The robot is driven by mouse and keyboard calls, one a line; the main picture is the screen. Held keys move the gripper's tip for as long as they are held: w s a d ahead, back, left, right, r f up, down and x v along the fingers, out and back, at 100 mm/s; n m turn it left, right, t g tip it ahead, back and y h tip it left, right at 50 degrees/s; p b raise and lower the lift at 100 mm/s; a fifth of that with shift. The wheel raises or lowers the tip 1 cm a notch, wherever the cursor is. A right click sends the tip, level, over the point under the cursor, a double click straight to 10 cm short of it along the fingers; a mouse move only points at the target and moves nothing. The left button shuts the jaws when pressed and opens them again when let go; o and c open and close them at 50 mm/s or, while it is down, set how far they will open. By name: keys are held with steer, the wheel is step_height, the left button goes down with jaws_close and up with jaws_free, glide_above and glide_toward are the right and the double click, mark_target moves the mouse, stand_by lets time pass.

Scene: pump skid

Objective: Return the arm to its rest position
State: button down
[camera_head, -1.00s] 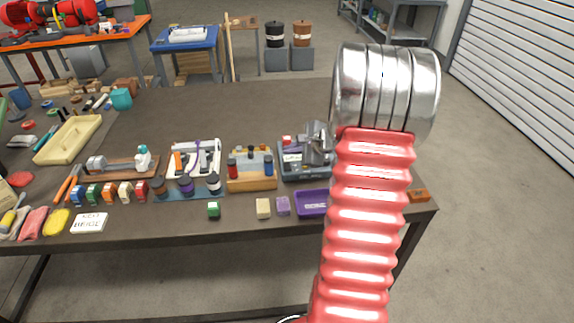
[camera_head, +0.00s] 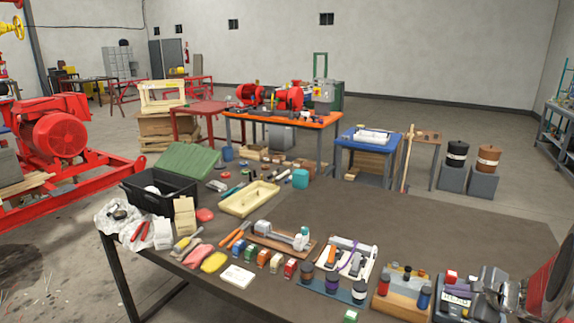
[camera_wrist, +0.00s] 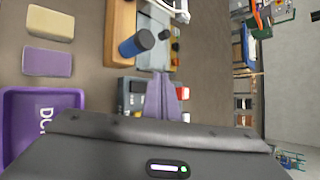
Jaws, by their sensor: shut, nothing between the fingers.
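My gripper shows in the wrist view (camera_wrist: 165,95) as two grey fingers pressed together, with nothing between them. It is over the right part of the dark workbench (camera_head: 390,215), beside the wooden stand with the red and blue bottles (camera_head: 403,290). In the head view, part of my arm shows at the lower right edge, its silver and red links cut off by the frame. The grey gripper body is partly in view there, and its fingertips are hard to make out.
In the wrist view, a purple tray (camera_wrist: 45,105), a purple block (camera_wrist: 48,62) and a beige block (camera_wrist: 50,23) lie left of the gripper. A black crate (camera_head: 160,195) and a yellow tray (camera_head: 250,198) sit farther left on the bench. The bench's back right is bare.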

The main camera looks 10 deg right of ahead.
steer(key=s+a+r+n+g+y, duration=0.1)
steer(key=s+a+n+g, duration=0.2)
steer(key=s+a+n, duration=0.5)
steer(key=s+a+r+n+g+y, duration=0.1)
steer(key=s+a+r+n+g, duration=0.2)
steer(key=a, duration=0.9)
steer(key=s+a+r+n+h, duration=0.1)
steer(key=s+a+r+n, duration=0.4)
steer(key=a, duration=0.3)
steer(key=s+a+r+n+t+h, duration=0.1)
steer(key=s+a+r+n+h, duration=0.1)
steer(key=s+a+r+n, duration=0.3)
steer(key=s+a+n, duration=0.1)
steer(key=a+n, duration=0.2)
steer(key=shift+s+a+t, duration=0.15)
steer(key=shift+s+t, duration=0.05)
steer(key=shift+t, duration=0.1)
